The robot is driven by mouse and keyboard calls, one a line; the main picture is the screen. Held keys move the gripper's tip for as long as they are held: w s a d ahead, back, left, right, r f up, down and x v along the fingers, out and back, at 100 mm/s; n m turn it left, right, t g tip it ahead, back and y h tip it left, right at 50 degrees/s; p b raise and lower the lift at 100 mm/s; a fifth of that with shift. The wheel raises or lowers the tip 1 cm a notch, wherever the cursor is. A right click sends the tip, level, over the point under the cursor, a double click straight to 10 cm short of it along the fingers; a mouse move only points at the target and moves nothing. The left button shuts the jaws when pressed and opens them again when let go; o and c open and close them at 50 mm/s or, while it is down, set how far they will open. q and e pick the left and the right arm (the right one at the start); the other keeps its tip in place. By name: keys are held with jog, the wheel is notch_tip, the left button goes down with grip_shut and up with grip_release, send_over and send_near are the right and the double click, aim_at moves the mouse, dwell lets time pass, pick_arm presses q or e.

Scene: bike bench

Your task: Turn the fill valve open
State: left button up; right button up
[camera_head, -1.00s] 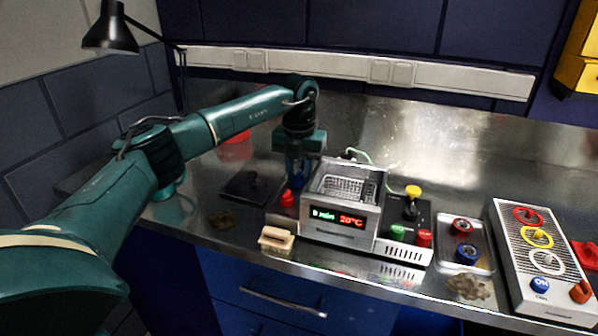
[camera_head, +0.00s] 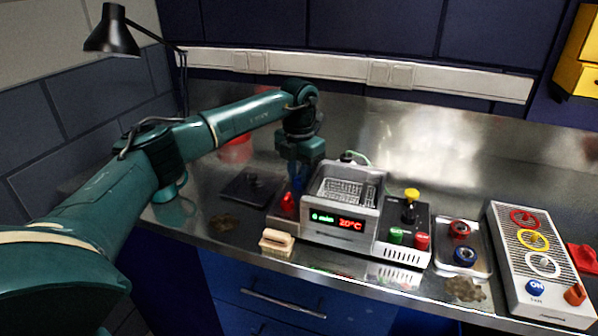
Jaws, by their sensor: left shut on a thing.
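The ultrasonic-cleaner-like metal tank (camera_head: 341,205) stands on the steel bench with a mesh basket and a lit display on its front. At its left side are a red valve handle (camera_head: 288,203) and, behind it, a blue handle (camera_head: 298,181), which looks like the fill valve. My left gripper (camera_head: 297,174) points down at the blue handle and is shut on it. Its fingertips and part of the handle are hard to make out, so the handle's exact angle is unclear. My right gripper is not in view.
A control box with a yellow knob (camera_head: 411,194) stands right of the tank. Farther right are a tray (camera_head: 482,235) and a panel of coloured rings (camera_head: 509,244). A brush (camera_head: 276,241) lies in front. A dark plate (camera_head: 240,190) lies to the left.

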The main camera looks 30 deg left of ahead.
aim_at(299, 176)
pick_arm(q)
jog(key=m, duration=0.2)
jog(key=shift+r+m, duration=0.15)
jog(key=shift+m, duration=0.25)
jog(key=m+p, duration=0.1)
jog(key=m, duration=0.3)
jog(key=shift+w+m, duration=0.1)
jog(key=shift+m, duration=1.7)
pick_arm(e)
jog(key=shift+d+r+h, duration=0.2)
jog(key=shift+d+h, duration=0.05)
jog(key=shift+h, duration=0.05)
pick_arm(q)
jog(key=shift+m, duration=0.3)
jog(key=o, duration=0.7)
jog(key=shift+r, duration=0.25)
notch_tip(299, 176, up, 13)
jog(key=shift+f+b, duration=0.2)
jog(key=shift+b, duration=0.4)
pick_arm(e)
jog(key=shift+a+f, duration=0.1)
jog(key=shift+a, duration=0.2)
